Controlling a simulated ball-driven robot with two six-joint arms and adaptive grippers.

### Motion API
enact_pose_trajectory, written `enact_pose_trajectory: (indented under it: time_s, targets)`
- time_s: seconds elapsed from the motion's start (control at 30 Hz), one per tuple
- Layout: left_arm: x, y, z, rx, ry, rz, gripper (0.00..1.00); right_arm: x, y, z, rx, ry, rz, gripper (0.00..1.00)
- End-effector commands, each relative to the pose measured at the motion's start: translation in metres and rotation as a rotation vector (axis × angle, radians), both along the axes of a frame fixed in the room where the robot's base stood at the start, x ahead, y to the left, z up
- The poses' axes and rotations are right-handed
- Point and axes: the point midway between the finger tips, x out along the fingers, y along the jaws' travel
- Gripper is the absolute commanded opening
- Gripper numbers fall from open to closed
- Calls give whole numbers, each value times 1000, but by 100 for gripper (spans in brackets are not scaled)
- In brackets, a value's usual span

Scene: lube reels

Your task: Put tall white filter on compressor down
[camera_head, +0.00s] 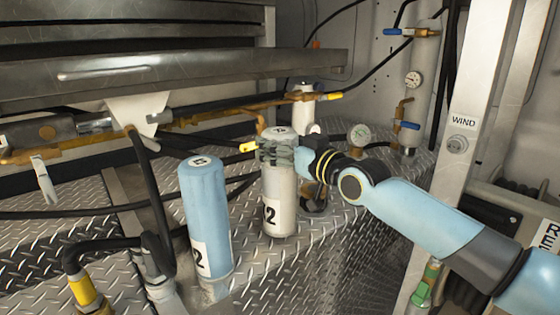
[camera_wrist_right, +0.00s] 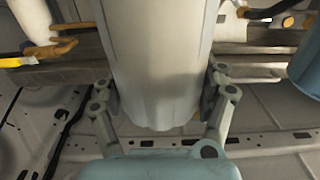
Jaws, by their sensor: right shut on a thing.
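The tall white filter (camera_head: 280,198), marked with a dark 2, stands upright in the middle of the head view, over the diamond-plate deck (camera_head: 320,240). My right gripper (camera_head: 277,153) is shut around its upper part. In the right wrist view the filter (camera_wrist_right: 158,60) fills the middle, with a finger of my right gripper (camera_wrist_right: 160,105) against each side. I cannot tell whether its bottom touches the deck. No separate compressor can be made out for sure. My left gripper is not in view.
A light blue cylinder (camera_head: 205,215) stands close on the left. A black hose (camera_head: 150,190) and a yellow-ended hose (camera_head: 83,290) are at left. A WIND post (camera_head: 465,130) rises at right.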

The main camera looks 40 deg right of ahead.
Motion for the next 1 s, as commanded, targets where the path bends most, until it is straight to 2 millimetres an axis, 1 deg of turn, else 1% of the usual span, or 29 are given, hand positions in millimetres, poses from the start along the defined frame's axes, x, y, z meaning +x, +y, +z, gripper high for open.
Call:
enact_pose_trajectory:
  time_s: [0.03,0.1,0.37,0.5,0.53,0.7,1.0]
  targets:
    - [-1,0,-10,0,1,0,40,0,0,-11,1,-3,0,16]
    - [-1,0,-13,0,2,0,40,0,0,-16,-1,-4,0,16]
    - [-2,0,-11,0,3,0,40,0,0,-15,-1,-5,1,16]
    - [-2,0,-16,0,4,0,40,0,0,-19,-1,-4,0,16]
    - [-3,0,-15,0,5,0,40,0,0,-20,0,-1,0,78]
    - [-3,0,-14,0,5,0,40,0,0,-19,-1,-1,0,100]
    - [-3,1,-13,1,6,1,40,0,0,-18,-1,-1,0,100]
